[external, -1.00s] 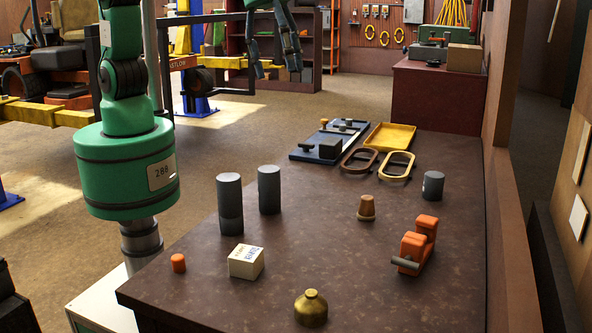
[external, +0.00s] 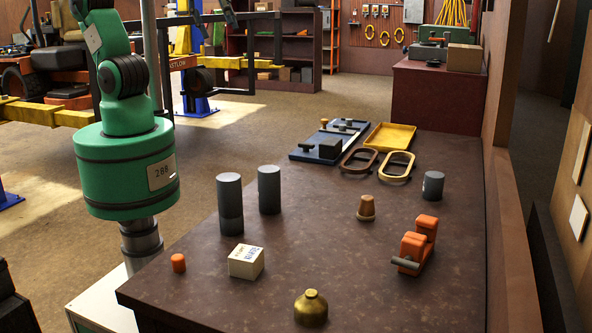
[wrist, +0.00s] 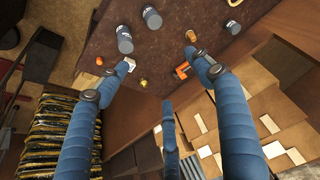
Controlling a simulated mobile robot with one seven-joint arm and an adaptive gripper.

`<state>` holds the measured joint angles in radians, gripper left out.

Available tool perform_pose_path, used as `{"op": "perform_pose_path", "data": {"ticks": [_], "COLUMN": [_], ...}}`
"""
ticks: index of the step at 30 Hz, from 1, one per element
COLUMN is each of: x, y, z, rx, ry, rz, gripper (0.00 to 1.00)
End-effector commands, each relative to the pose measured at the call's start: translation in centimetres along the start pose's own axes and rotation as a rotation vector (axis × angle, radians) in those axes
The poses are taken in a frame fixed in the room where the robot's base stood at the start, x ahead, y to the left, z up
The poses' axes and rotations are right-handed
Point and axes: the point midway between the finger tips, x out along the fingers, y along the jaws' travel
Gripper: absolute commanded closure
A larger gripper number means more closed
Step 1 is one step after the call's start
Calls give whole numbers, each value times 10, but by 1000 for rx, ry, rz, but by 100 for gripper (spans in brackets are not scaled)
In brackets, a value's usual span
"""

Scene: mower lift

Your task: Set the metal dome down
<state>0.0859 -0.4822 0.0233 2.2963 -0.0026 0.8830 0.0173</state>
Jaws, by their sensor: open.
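The metal dome (external: 311,308) is a brass-coloured dome with a small knob. It stands upright on the dark brown table near the front edge. It also shows as a small golden shape in the wrist view (wrist: 143,84). My gripper (wrist: 160,58) is open, with its blue fingers spread and nothing between them. It is high above and away from the dome, not touching it. In the external view only small parts of the fingers show at the top edge; the rest is cut off.
On the table (external: 370,275) are a white box (external: 246,262), an orange cap (external: 178,262), two tall grey cylinders (external: 230,204), a cork-like piece (external: 366,208), an orange tool (external: 414,245) and a short grey cylinder (external: 433,185). Trays and oval frames lie at the back.

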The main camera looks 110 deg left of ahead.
Motion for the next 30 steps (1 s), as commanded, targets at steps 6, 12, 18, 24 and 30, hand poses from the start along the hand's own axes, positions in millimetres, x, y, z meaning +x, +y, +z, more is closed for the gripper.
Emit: {"op": "perform_pose_path", "data": {"ticks": [6, 12, 18, 24, 30], "x": [-17, -22, -23, -23, -22], "y": [-14, -22, -24, -24, -24], "z": [53, 91, 109, 112, 112], "rx": [-45, -76, -91, -93, -93], "ry": [36, 59, 70, 70, 70], "rz": [-19, -33, -40, -41, -40], "gripper": [34, 34, 34, 34, 34]}}
